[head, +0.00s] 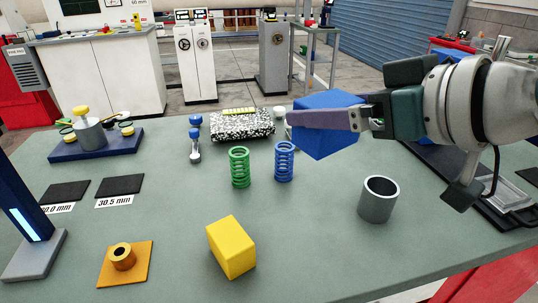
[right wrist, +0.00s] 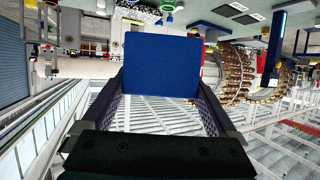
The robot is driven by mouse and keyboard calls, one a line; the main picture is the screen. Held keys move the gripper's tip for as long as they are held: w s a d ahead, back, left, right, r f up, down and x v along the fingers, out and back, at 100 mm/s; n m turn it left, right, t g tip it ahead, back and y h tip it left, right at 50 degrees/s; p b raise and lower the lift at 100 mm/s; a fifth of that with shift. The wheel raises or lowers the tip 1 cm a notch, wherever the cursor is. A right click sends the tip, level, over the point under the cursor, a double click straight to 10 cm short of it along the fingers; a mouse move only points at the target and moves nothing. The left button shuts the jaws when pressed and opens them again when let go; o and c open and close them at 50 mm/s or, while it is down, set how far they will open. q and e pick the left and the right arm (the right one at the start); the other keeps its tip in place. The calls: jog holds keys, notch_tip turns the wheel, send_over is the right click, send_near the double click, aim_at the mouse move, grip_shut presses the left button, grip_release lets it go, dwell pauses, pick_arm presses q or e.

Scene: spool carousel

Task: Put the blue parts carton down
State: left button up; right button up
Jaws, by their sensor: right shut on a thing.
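The blue parts carton (head: 325,122) is a plain blue box, held tilted above the back right part of the green-grey table (head: 310,240) in the head view. My right gripper (head: 318,119) comes in from the right and is shut on it. One finger crosses the carton's near face and hides part of it. In the right wrist view the carton (right wrist: 162,65) fills the space between the two fingers of my right gripper (right wrist: 165,90). My left gripper is not in view.
A grey cup (head: 378,200) stands to the right, a yellow box (head: 231,247) in front. Bare table lies between these two.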

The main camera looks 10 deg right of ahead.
jog(key=shift+w+a+f+b, duration=0.15)
jog(key=shift+f+b, duration=1)
jog(key=shift+f, duration=2.3)
jog(key=shift+a+f+b, duration=0.1)
jog(key=shift+f+b, duration=1.05)
jog(key=shift+f, duration=2.35)
jog(key=shift+w+a+f+b, duration=0.15)
jog(key=shift+f+b, duration=1)
jog(key=shift+f, duration=2.3)
jog(key=shift+r, duration=0.1)
jog(key=shift+f, duration=0.25)
jog(key=o, duration=1.2)
jog(key=shift+f+b, duration=0.1)
jog(key=shift+b, duration=0.2)
jog(key=shift+c, duration=0.2)
jog(key=shift+o, duration=0.4)
